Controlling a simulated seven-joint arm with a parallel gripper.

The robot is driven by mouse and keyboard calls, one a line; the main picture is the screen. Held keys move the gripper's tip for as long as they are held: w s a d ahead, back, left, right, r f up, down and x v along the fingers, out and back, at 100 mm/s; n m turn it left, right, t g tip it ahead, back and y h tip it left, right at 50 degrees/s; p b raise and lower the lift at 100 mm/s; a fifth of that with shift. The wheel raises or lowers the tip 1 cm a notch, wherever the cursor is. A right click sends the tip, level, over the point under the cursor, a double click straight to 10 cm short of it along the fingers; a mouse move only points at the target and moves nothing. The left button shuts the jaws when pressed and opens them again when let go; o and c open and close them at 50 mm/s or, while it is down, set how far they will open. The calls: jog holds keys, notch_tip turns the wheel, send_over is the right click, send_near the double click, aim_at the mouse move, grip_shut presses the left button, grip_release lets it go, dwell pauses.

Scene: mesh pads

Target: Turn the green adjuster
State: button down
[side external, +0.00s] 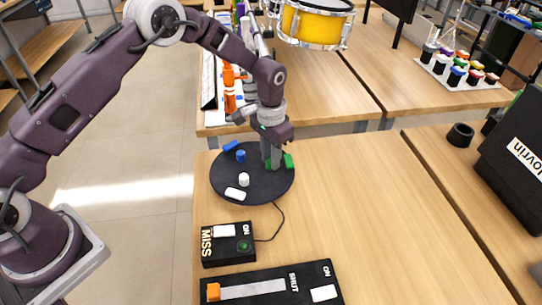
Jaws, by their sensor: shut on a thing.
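A round black pad (225,187) lies on the wooden table and carries small coloured pieces. The green adjuster (288,161) is at its right side, partly hidden behind my fingers, with green showing on both sides of them. My gripper (273,163) points down over the pad and is shut on the green adjuster. The fingertips and the exact grip are small and partly hidden.
Blue pieces (241,156) and white pieces (244,180) sit on the pad. A wired black box (228,258) with a small green button stands in front, then a black slider panel (270,297) with an orange block.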

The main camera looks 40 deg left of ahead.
jog(key=c, duration=1.2)
grip_release()
notch_tip(320, 180, up, 7)
jog(key=shift+r, duration=0.1)
